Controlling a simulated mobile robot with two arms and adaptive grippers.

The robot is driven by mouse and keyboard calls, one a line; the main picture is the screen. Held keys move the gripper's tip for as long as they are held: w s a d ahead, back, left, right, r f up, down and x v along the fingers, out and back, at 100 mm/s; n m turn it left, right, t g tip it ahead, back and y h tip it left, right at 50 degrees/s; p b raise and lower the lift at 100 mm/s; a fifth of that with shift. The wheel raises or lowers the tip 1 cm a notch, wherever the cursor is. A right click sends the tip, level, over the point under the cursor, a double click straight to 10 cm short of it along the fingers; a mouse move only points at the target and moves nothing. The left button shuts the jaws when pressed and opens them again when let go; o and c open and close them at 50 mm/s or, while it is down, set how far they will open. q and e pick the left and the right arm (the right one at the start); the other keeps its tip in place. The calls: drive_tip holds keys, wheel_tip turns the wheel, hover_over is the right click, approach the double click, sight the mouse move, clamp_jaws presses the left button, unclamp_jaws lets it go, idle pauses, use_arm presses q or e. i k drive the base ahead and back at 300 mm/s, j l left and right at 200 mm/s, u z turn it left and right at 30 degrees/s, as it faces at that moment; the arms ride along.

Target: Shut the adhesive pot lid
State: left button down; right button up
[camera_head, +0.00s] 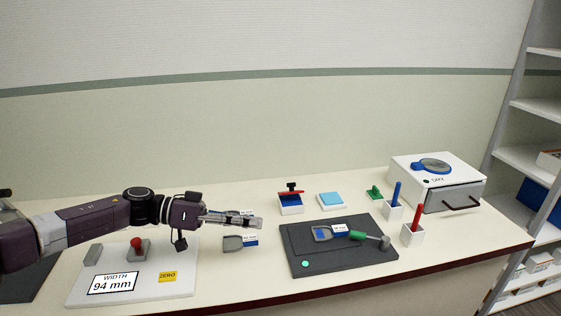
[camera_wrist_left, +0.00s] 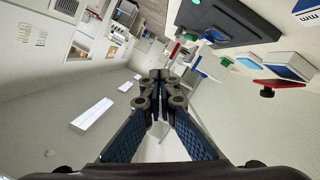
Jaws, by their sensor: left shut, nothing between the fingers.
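A small white open box with blue inside (camera_head: 290,209) stands toward the back middle of the counter. A red flat piece with a black knob (camera_head: 291,190) sits at its upper back edge, raised off the blue opening; this looks like the adhesive pot and its lid. The box also shows in the left wrist view (camera_wrist_left: 288,66), with the red piece (camera_wrist_left: 281,84) beside it. My left gripper (camera_head: 260,222) is shut and empty, pointing right, left of the box and apart from it. My right gripper is not in view.
A dark tray (camera_head: 300,258) holds a blue-faced tool and a green-handled tool. A light blue block (camera_head: 331,200), a green piece (camera_head: 375,192), blue and red sticks in white holders, and a white machine (camera_head: 430,175) stand right. A width gauge board (camera_head: 180,289) lies left.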

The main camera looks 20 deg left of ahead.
sight(291, 185)
drive_tip(key=i+j, duration=0.7)
drive_tip(key=i, duration=0.2)
